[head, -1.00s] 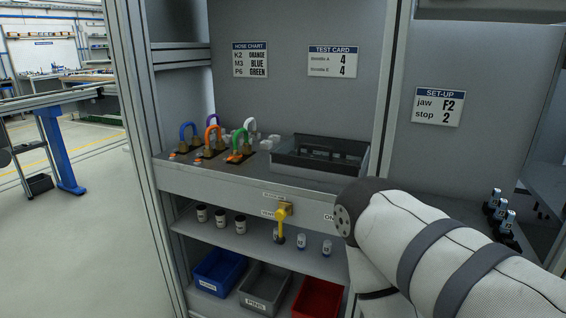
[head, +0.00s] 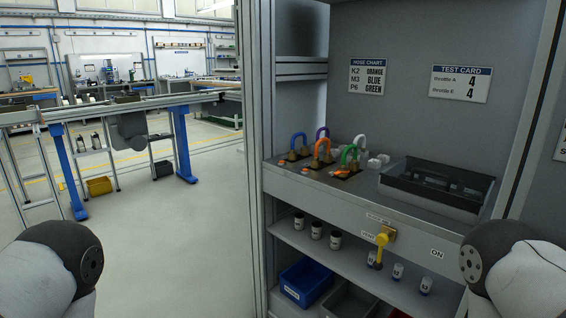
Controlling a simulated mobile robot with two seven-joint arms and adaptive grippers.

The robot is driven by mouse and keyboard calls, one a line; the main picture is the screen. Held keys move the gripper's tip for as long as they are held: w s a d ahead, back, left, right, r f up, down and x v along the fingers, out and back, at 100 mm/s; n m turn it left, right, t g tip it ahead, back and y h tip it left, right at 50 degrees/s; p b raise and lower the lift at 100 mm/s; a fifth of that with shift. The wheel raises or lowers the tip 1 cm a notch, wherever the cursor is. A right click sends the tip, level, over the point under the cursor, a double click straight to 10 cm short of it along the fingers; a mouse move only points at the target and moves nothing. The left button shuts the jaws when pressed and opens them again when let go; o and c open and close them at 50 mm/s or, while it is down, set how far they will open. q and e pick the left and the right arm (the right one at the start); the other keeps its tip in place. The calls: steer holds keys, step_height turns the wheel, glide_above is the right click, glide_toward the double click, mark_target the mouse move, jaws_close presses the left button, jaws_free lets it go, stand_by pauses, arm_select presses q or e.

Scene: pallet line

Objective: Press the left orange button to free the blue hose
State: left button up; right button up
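The blue hose (head: 298,141) is a small upright loop at the left end of the cabinet's grey worktop. Its ends go into brass-coloured fittings on a dark base. A small orange button (head: 283,162) shows at the front of that base; how far it is pressed is too small to tell. Orange pieces also show in front of the orange hose (head: 322,147) and the green hose (head: 349,153). Parts of both my arms show at the lower left and lower right corners, but neither gripper is in view.
Purple (head: 322,131) and white (head: 361,142) hoses stand behind. A dark tray (head: 435,202) sits to the right. A yellow valve handle (head: 381,247) sticks out of the front panel. The cabinet's upright post (head: 253,160) stands left of the hoses. Open floor lies further left.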

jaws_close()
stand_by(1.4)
